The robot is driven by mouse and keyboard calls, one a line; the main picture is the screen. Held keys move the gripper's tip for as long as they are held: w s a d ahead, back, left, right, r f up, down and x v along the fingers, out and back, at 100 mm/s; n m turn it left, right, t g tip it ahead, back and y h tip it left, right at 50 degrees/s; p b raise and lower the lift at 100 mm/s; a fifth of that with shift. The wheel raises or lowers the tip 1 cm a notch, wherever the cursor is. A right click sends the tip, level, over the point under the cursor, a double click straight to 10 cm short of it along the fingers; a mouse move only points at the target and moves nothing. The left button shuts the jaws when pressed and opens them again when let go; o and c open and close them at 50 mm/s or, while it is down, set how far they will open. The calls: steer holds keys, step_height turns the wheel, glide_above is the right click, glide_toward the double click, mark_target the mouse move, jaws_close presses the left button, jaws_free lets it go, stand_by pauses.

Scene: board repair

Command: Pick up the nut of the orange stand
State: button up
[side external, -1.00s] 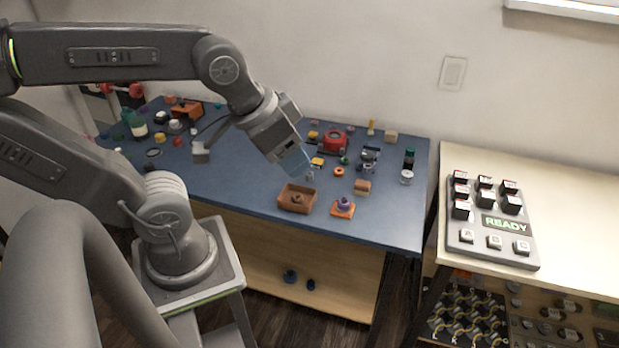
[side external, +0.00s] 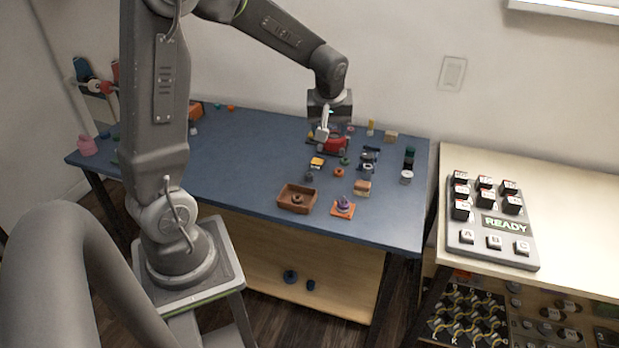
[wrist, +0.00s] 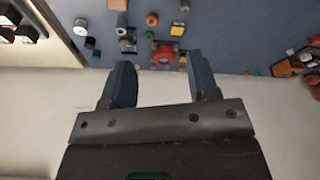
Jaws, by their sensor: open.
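The orange stand (side external: 343,212) is a small flat square base near the front edge of the blue table in the side external view. My gripper (side external: 322,128) is above the back right part of the table, behind and well apart from the stand, beside a red round part (side external: 335,145). In the wrist view my gripper (wrist: 160,75) has its two fingers wide apart with nothing between them. I cannot make out the orange stand in the wrist view.
Several small parts lie around the red part, and the blue table (side external: 240,150) is mostly bare on the left-centre.

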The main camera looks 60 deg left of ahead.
steer(key=w+a+f+n+g, duration=0.2)
steer(key=a+f+n, duration=0.3)
steer(key=a+f, duration=0.6)
glide_above(310, 181)
steer(key=d, duration=0.1)
steer(key=x, duration=0.2)
steer(key=d+x, duration=0.1)
steer(key=x, duration=0.2)
steer(key=d+x, duration=0.1)
steer(key=x, duration=0.2)
steer(key=shift+f, duration=0.15)
steer(key=shift+w+a+x, duration=0.15)
steer(key=shift+w+x, duration=0.05)
steer(key=shift+x, duration=1.35)
steer(key=shift+w+a+x, duration=0.15)
steer(key=shift+x, duration=1.4)
steer(key=c, duration=1)
